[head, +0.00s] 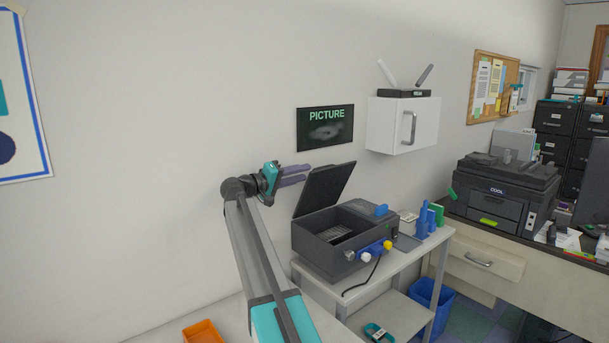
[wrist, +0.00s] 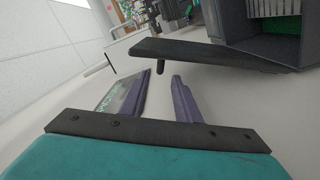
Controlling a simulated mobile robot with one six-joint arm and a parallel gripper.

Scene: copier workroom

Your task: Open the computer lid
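The computer (head: 318,250) is a dark grey box on a small white table. Its dark lid (head: 325,190) stands raised and tilted up at the box's left side, and the inside of the box shows. My gripper (head: 306,172) is beside the upper part of the lid, on its left. In the wrist view, my gripper (wrist: 162,75) has its two purple fingers apart with nothing between them. The lid (wrist: 215,54) lies just beyond the fingertips there, with a small dark peg under it. I cannot tell whether a finger touches the lid.
Blue and yellow knobs (head: 387,245) are on the box's front. A white wall cabinet (head: 405,125) and a dark picture (head: 325,128) are on the wall behind. A printer (head: 497,195) stands on the counter at right. An orange bin (head: 203,332) is at lower left.

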